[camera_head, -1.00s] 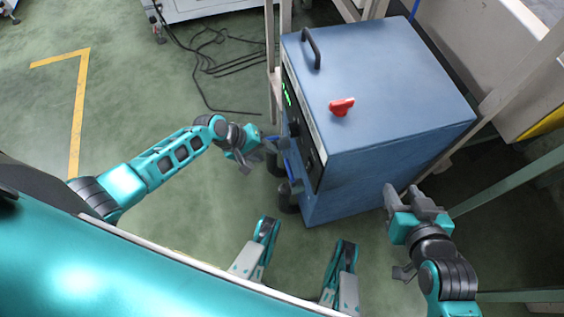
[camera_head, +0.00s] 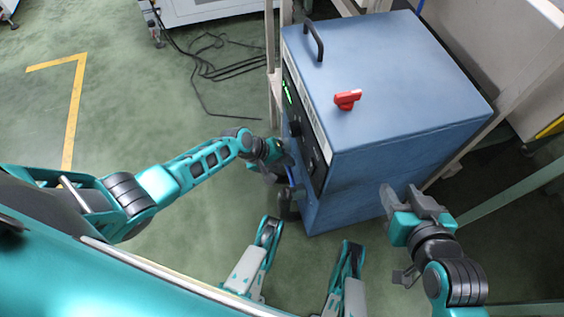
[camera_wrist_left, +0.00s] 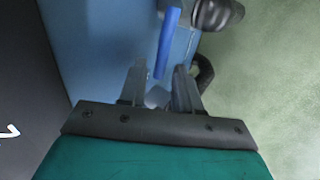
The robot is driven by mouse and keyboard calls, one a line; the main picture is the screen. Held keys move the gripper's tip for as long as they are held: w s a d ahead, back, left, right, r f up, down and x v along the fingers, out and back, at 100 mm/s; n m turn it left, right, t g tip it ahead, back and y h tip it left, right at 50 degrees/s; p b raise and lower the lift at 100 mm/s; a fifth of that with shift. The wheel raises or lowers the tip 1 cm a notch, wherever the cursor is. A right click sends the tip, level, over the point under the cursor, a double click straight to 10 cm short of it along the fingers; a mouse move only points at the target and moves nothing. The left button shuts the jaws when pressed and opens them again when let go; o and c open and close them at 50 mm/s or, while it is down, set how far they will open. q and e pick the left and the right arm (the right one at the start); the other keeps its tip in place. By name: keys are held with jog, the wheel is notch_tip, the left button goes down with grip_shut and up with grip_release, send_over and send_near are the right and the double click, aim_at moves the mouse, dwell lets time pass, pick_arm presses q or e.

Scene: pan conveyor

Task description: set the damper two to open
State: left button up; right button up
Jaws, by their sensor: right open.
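A blue cabinet (camera_head: 395,75) has a dark front panel (camera_head: 304,135) on its left side. A narrow blue lever (camera_head: 291,175) shows low on that side, mostly behind my left gripper (camera_head: 284,166). In the left wrist view the blue lever (camera_wrist_left: 168,42) lies just ahead of the fingertips, between their lines. My left gripper (camera_wrist_left: 160,73) shows a gap between its fingers; a small grey rounded part shows behind the gap. I cannot tell whether it touches the lever. No damper label is readable. My right gripper (camera_head: 405,196) is open and empty, beside the cabinet's near right side.
Cables (camera_head: 212,70) lie on the floor.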

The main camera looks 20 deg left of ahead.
pick_arm(q)
jog(key=c, duration=0.4)
grip_shut()
